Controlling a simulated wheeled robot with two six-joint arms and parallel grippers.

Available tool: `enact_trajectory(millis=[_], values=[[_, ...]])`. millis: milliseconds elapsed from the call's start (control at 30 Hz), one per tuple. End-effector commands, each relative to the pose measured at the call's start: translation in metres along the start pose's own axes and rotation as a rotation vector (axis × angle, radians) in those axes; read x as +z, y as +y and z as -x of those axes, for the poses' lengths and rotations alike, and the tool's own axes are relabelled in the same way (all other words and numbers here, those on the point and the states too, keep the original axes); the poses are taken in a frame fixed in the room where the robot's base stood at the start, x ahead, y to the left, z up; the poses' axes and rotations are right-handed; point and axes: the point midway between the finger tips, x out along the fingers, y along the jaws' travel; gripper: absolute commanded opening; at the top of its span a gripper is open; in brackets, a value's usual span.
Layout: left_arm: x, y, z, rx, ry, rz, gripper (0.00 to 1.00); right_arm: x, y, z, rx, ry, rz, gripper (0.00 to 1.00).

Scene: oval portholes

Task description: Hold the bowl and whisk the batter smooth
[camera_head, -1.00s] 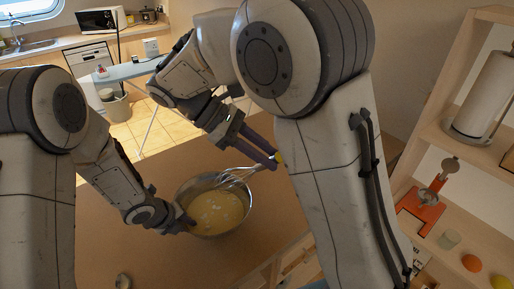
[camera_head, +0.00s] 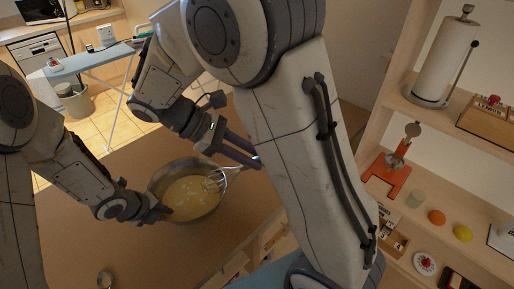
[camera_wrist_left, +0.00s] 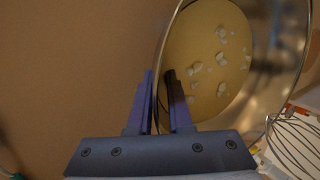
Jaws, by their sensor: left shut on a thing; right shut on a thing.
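A steel mixing bowl (camera_head: 178,168) stands on the brown table and holds yellow batter (camera_head: 190,196) with pale lumps. My left gripper (camera_head: 163,211) is shut on the bowl's near left rim. In the left wrist view its fingers (camera_wrist_left: 160,102) straddle the edge of the bowl (camera_wrist_left: 262,95), and the lumps show in the batter (camera_wrist_left: 205,60). My right gripper (camera_head: 250,158) is shut on the whisk, mostly hiding the handle. The whisk's wire head (camera_head: 214,181) overlaps the bowl's right rim; the wires also show in the left wrist view (camera_wrist_left: 292,142). I cannot tell whether they touch the batter.
Shelves on the right hold a paper towel roll (camera_head: 446,60), an orange-red stand (camera_head: 387,172), an orange (camera_head: 436,217) and a lemon (camera_head: 463,233). The table left of the bowl is clear.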

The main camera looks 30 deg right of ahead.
Motion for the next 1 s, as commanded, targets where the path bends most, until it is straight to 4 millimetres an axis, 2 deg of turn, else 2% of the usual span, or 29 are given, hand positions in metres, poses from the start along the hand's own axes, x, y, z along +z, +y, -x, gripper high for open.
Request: enact_trajectory(millis=[700,1000], values=[[0.0,0.001,0.0,0.002,0.001,0.0,0.0,-0.073,0.0,0.0,0.0,-0.001,0.0,0.0],[0.0,0.001,0.0,0.002,0.001,0.0,0.0,-0.093,0.0,0.0,0.002,0.0,0.0,0.0]])
